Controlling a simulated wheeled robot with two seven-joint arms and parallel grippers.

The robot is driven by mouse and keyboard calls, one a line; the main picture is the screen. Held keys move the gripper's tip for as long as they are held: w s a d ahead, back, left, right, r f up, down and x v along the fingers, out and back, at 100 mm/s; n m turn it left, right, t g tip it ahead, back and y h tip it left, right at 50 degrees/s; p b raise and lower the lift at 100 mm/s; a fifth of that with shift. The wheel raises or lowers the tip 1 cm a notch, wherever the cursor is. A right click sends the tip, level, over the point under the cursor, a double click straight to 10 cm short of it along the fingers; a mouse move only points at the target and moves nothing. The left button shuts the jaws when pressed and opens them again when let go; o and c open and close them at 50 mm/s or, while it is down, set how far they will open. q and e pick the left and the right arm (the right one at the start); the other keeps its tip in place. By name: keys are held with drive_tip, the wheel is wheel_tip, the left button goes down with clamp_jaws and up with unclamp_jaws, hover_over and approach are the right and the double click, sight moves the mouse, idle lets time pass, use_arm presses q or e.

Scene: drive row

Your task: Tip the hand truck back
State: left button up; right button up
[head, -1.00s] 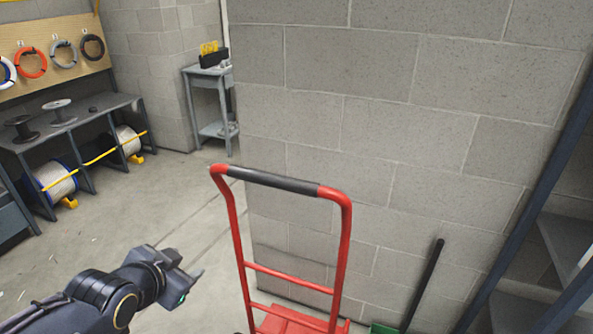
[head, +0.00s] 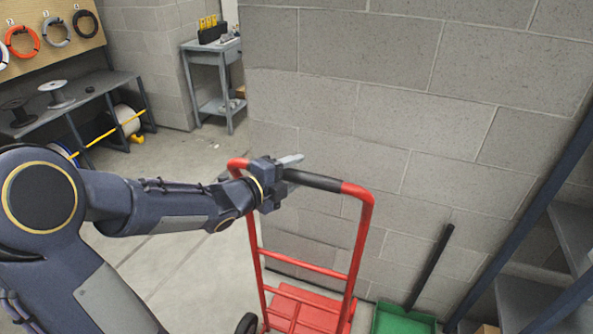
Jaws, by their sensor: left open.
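The red hand truck (head: 355,262) stands upright in front of the block wall. Its top bar has a black grip (head: 318,181), and one dark wheel (head: 247,323) shows at its lower left. My left arm reaches in from the left. My left gripper (head: 289,168) is open at the left part of the top bar, and its wrist hides part of that bar. I cannot tell whether the fingers touch the grip. My right gripper is not in view.
A grey block wall (head: 400,110) stands close behind the hand truck. A green dustpan (head: 402,319) with a black handle is to its right, near dark shelving (head: 560,230). A workbench (head: 75,98) and small table (head: 211,58) stand back left. Floor at left is open.

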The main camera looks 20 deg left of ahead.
use_arm(q)
drive_tip(key=shift+w+d+f, duration=0.1)
drive_tip(key=shift+w+d, duration=0.15)
drive_tip(key=shift+w, duration=0.3)
clamp_jaws()
